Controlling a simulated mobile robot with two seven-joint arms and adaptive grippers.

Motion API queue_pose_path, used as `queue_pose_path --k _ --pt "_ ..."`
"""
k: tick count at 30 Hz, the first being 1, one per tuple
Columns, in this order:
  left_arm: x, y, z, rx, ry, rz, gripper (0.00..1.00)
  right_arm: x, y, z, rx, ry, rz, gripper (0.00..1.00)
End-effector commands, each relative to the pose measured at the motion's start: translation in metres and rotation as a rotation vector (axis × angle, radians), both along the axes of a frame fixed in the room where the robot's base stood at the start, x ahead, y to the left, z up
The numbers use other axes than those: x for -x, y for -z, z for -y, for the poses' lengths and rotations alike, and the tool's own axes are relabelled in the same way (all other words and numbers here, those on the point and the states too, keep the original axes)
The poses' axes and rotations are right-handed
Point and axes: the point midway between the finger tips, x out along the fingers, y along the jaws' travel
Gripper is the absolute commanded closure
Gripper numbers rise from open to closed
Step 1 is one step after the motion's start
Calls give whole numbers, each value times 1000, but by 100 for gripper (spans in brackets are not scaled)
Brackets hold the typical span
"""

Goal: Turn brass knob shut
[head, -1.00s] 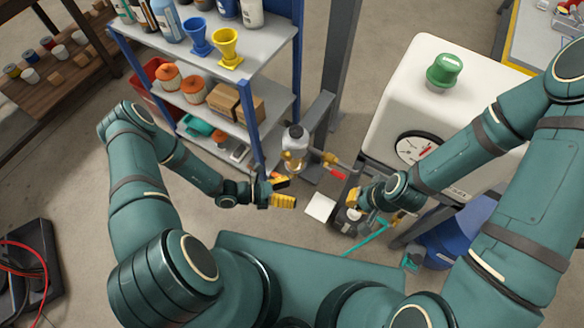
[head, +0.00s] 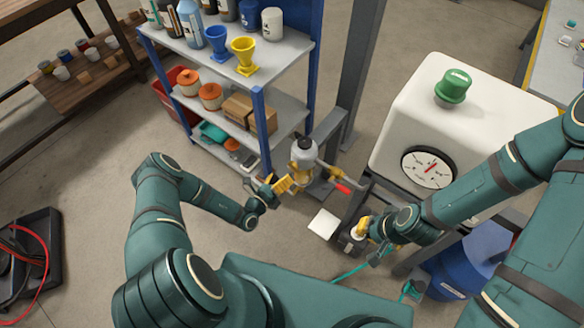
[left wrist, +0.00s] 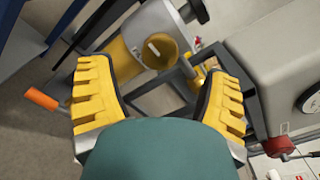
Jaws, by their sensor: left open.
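The brass knob (left wrist: 160,51) is round, with a pale bar mark on its face, and sits on a brass body below a grey-white vessel. In the head view the knob itself is mostly hidden; the brass fitting (head: 304,178) shows beside my left gripper (head: 277,186). In the left wrist view my left gripper (left wrist: 160,74) is open, its two yellow ribbed fingers to either side of the knob, with nothing held. I cannot tell whether a finger touches it. My right gripper (head: 366,228) is low by the pump under the white cabinet; its fingers are partly hidden.
A red-handled lever (head: 341,188) sticks out right of the fitting. A blue-framed shelf (head: 259,130) stands close on the left. The white cabinet (head: 410,110) with a gauge (head: 428,167) stands on the right. An orange-tipped part (left wrist: 41,98) lies left of the left gripper.

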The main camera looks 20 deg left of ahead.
Motion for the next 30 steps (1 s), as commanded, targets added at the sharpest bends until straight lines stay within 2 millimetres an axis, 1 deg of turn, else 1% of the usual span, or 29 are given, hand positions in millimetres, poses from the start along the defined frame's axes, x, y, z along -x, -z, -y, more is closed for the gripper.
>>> queue_pose_path --k 1,3,6,9,15,23,24,26,27,28,29,30 --pt "-10 1 4 0 2 2 22 0 4 0 0 0 1 100" --pt "-21 1 9 0 3 2 22 -1 6 0 0 1 2 100" --pt "-35 1 14 0 2 2 22 -2 9 0 0 1 4 100" --pt "-45 1 17 -1 1 0 22 -2 11 0 1 2 5 100" --pt "-54 0 20 1 2 -1 22 -2 12 0 2 1 6 100" --pt "-55 0 20 1 1 -1 21 -2 12 0 1 1 6 100" --pt "-55 0 20 1 1 -1 35 -2 12 0 1 1 6 100" --pt "-55 0 20 1 1 -1 56 -2 12 0 1 1 6 100" --pt "-55 0 20 0 1 -1 70 -2 12 0 1 1 6 100" --pt "-55 0 20 0 1 -1 81 -2 12 0 1 1 6 100" --pt "-55 0 20 0 1 -1 91 -2 12 0 1 1 6 100" --pt "-55 0 20 0 1 -1 91 -2 12 0 1 1 6 100"
